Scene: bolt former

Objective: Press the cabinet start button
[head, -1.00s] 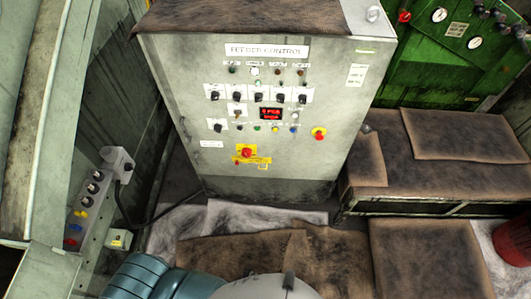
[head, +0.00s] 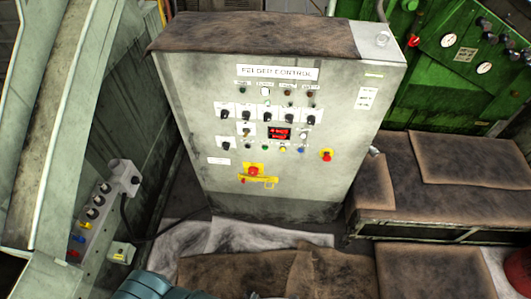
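The grey feeder control cabinet (head: 310,185) stands upright ahead of me in the head view, with a "FEEDER CONTROL" label (head: 277,72) on its front. Below are indicator lamps, black rotary knobs and a red-lit display (head: 280,133). A row of small buttons lies under the display, including a green button (head: 265,147), a yellow button (head: 283,149) and a blue button (head: 301,150). Which one is start cannot be read. A red emergency knob (head: 326,155) is at the right and a red switch on yellow (head: 253,171) is lower down. Neither gripper shows.
A grey control box (head: 100,205) with knobs and coloured buttons is at the left, with a black cable. A brown-covered bench (head: 450,195) stands right of the cabinet, before a green machine (head: 440,80). Brown and white sheets (head: 240,236) cover the floor in front.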

